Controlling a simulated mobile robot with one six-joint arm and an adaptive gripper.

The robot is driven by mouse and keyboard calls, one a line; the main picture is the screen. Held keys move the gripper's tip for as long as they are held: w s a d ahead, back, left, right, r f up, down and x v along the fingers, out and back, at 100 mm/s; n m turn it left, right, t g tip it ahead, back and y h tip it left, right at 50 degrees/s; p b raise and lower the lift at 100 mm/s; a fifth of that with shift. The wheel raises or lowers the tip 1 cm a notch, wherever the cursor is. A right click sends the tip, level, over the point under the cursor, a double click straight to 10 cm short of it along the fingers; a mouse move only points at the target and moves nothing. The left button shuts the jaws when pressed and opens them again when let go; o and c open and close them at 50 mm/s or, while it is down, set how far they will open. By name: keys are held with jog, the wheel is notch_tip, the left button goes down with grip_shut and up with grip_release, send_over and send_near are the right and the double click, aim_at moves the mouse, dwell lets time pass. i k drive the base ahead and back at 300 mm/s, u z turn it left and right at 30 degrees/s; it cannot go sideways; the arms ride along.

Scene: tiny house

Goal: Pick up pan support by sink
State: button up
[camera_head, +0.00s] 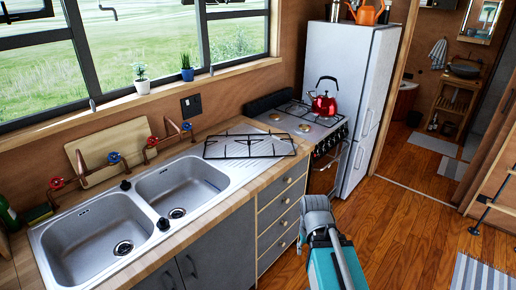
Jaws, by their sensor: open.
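The pan support (232,146) is a black metal grid. It lies flat on the counter, over the ribbed drainboard at the right end of the sink (152,231). It sits apart from the stove, and no gripper touches it. My teal and grey arm rises from the bottom edge, right of the drawers. No gripper fingers can be made out on it, so where my gripper is relative to the pan support is hidden.
The stove (300,121) stands right of the counter with a red kettle (323,104) on it. Beyond is a grey fridge (358,95). Red and blue taps and a cutting board (108,146) stand behind the sink. Open wooden floor (400,230) lies to the right.

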aim_at(249, 142)
jog(key=z, duration=0.45)
jog(key=k, duration=0.5)
jog(key=z, duration=0.8)
jog(key=k, duration=0.6)
jog(key=z, duration=0.3)
jog(key=i, duration=1.9)
jog(key=u, duration=1.2)
jog(key=i, duration=0.9)
jog(key=u, duration=0.8)
